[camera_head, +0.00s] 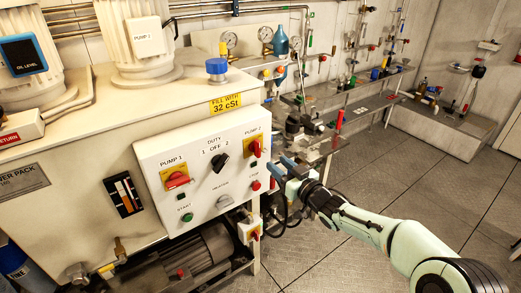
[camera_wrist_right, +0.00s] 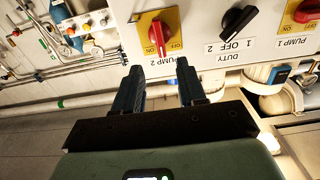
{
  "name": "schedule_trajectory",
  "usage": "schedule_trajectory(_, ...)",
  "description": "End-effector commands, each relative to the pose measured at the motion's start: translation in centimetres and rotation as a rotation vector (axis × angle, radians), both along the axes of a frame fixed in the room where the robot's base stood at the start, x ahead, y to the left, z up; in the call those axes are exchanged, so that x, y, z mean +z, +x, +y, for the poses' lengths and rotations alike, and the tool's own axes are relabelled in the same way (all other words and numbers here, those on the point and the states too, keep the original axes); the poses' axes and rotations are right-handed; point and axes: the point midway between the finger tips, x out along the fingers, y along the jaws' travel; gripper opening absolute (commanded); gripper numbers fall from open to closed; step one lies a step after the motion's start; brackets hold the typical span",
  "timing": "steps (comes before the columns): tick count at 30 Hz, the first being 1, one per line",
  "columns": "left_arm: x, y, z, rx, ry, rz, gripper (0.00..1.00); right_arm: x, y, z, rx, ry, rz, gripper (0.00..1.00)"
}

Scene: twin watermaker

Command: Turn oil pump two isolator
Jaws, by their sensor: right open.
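The pump 2 isolator is a red rotary handle on a yellow plate (camera_head: 255,148), at the upper right of the white control panel. In the right wrist view, where the labels appear upside down, the same red handle (camera_wrist_right: 157,36) stands nearly upright, slightly tilted, with ON and OFF marks beside it. My right gripper (camera_head: 286,168) is just right of the panel, below and to the right of the isolator. In the right wrist view its two dark fingers (camera_wrist_right: 158,68) are apart with nothing between them. The handle lies ahead of the gap, not touched. My left gripper is not in view.
The pump 1 isolator (camera_head: 177,180) and black duty selector (camera_head: 220,162) share the panel. A red button (camera_head: 256,185) is below the pump 2 isolator. A small isolator box (camera_head: 250,229) hangs under the panel. Pipes and valves stand behind; the floor at right is open.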

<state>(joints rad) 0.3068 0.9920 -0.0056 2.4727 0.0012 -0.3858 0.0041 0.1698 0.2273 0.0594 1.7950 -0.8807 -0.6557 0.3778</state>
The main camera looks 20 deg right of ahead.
Motion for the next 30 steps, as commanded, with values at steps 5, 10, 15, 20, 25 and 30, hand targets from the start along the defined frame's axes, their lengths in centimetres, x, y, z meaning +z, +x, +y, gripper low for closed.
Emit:
schedule_trajectory(5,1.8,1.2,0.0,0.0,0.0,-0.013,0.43,0.4,3.9,1.5,0.002,0.002,-0.002,0.4)
schedule_trajectory(10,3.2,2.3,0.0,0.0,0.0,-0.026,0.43,0.4,6.9,2.5,0.0,0.001,-0.002,0.4)
schedule_trajectory(15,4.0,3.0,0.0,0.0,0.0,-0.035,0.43,0.3,8.7,3.1,-0.002,0.0,0.0,0.4)
schedule_trajectory(20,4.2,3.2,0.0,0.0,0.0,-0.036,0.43,0.1,9.3,3.3,-0.002,0.0,0.001,0.4)
schedule_trajectory(25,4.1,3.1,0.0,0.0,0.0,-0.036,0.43,0.0,9.3,3.3,-0.003,-0.001,0.002,0.4)
schedule_trajectory(30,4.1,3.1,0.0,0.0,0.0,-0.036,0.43,0.0,9.3,3.3,-0.002,-0.001,0.002,0.08)
